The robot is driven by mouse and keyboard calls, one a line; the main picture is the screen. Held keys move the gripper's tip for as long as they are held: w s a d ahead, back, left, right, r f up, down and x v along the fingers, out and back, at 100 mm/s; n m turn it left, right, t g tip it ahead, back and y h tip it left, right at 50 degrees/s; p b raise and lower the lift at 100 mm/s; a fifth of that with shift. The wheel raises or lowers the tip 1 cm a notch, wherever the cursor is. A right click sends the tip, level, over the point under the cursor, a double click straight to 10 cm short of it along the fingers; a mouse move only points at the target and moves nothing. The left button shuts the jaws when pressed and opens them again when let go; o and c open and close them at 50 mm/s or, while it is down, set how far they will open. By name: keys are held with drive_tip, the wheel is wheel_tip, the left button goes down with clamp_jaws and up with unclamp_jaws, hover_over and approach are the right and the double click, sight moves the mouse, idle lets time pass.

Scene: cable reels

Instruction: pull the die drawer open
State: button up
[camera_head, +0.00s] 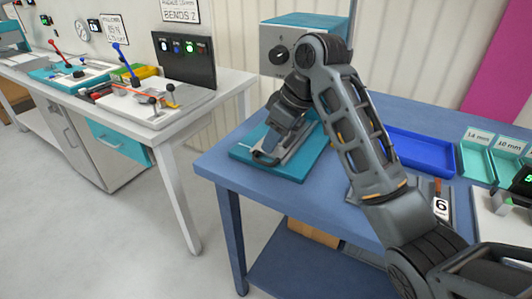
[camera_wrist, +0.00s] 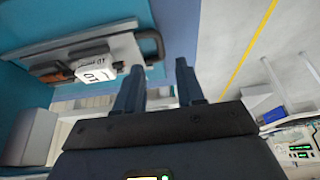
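A teal drawer front (camera_head: 120,144) with a pale bar handle is set under the white bench at the left in the head view. It looks closed, and I cannot read any label on it. My gripper (camera_head: 266,154) is over the teal base plate on the blue table, to the right of the drawer and well apart from it. In the wrist view my gripper (camera_wrist: 160,65) has its two fingers apart with nothing held between them. The drawer cannot be made out for certain in the wrist view.
The blue table (camera_head: 222,160) carries a teal base plate (camera_head: 302,165), a blue tray (camera_head: 420,151) and a tag marked 6 (camera_head: 440,207). The white bench (camera_head: 222,84) holds levers and a bending fixture. Open floor (camera_head: 90,235) lies before the bench. A tag marked 10 (camera_wrist: 97,72) shows in the wrist view.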

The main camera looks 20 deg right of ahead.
sight(262, 161)
drive_tip(key=x, duration=0.6)
drive_tip(key=shift+w+a+f, duration=0.1)
drive_tip(key=shift+f, duration=0.15)
drive_tip(key=shift+c, duration=0.4)
clamp_jaws()
